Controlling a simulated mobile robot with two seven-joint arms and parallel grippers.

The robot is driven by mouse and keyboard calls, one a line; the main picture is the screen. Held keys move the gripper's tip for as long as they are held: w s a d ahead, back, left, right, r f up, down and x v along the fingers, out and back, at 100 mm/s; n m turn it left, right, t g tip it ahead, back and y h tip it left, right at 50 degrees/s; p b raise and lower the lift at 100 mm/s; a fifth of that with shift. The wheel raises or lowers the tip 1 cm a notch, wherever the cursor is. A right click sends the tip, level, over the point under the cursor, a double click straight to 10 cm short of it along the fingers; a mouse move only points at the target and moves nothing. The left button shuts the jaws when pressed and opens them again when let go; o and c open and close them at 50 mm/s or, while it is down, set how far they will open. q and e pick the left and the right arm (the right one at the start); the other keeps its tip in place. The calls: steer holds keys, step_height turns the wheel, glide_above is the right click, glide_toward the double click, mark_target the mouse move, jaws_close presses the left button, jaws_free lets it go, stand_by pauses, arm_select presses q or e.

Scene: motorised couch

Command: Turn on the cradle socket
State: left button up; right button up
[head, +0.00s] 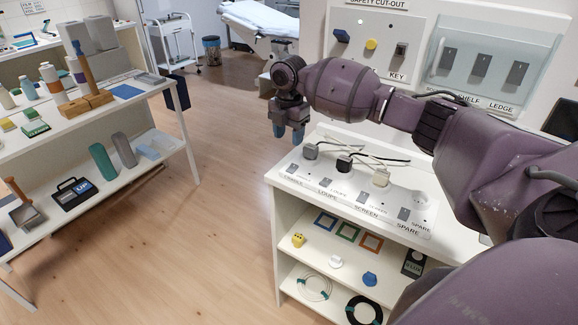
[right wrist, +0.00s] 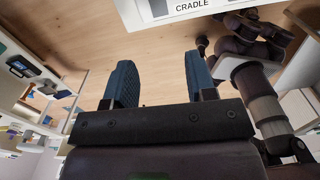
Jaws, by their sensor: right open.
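The cradle socket is at the left end of the white socket panel (head: 340,200) on the bench top, with a grey plug (head: 311,151) in it. Its small grey switch (head: 292,169) sits beside the plug, above the CRADLE label. In the right wrist view the CRADLE label (right wrist: 192,5) and part of the grey switch (right wrist: 159,8) show at the top edge. My right gripper (head: 288,133) points down, open and empty, near the left end of the bench; its blue fingers (right wrist: 160,82) are apart, not touching the switch. My left gripper is not in view.
Loupe holds a black plug (head: 344,163), screen a white plug (head: 380,177); spare is empty. Cables lie behind them. A wall panel with a key switch (head: 400,49) and a covered switch box (head: 480,65) stand behind my arm. Open floor (head: 215,220) lies left of the bench.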

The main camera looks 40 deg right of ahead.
mark_target(289, 172)
steer(key=shift+n, duration=0.3)
step_height(289, 172, down, 11)
steer(key=shift+r, duration=0.1)
stand_by(0.4)
